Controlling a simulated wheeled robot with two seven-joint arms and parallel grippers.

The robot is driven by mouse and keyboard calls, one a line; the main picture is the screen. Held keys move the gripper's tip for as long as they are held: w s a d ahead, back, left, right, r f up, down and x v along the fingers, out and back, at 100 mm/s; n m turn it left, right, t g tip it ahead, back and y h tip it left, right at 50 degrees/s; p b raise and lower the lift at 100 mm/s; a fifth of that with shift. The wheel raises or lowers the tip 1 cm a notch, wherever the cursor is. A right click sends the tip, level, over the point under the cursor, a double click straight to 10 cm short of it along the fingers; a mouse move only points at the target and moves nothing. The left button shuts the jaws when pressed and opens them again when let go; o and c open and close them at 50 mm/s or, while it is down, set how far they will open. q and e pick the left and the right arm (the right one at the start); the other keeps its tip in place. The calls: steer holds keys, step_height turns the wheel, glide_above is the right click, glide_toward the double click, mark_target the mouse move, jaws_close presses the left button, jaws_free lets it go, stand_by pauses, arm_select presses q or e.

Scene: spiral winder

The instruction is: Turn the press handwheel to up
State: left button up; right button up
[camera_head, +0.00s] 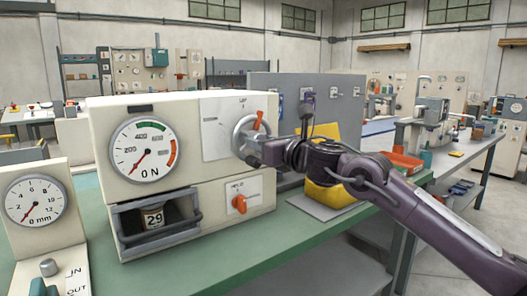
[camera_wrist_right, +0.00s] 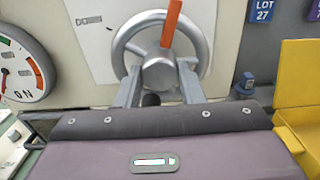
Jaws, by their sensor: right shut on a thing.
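The press (camera_head: 105,125) is a cream box on the green bench, with a round force dial (camera_head: 143,150) on its front. Its grey handwheel (camera_head: 240,128) sits on a white plate at the right of the front. An orange bar (camera_wrist_right: 171,22) on the wheel points up and slightly right in the right wrist view. My right gripper (camera_wrist_right: 158,80) is shut on the handwheel, its two fingers on either side of the hub at the lower part. In the head view the gripper hides part of the wheel. My left gripper is out of view.
A brown block marked 29 (camera_head: 153,217) sits in the press's lower bay. An orange knob (camera_head: 239,204) is below the handwheel. A yellow bin (camera_head: 330,195) stands right of the press, below my right arm. A gauge stand (camera_head: 35,200) is at left.

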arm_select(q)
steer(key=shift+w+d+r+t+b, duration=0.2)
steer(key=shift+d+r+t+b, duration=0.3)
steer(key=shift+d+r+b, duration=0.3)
arm_select(e)
steer(key=shift+f+n, duration=0.2)
steer(key=shift+n, duration=1.6)
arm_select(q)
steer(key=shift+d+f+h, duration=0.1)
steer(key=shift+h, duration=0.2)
arm_select(e)
steer(key=o, duration=1)
steer(key=shift+r, duration=0.1)
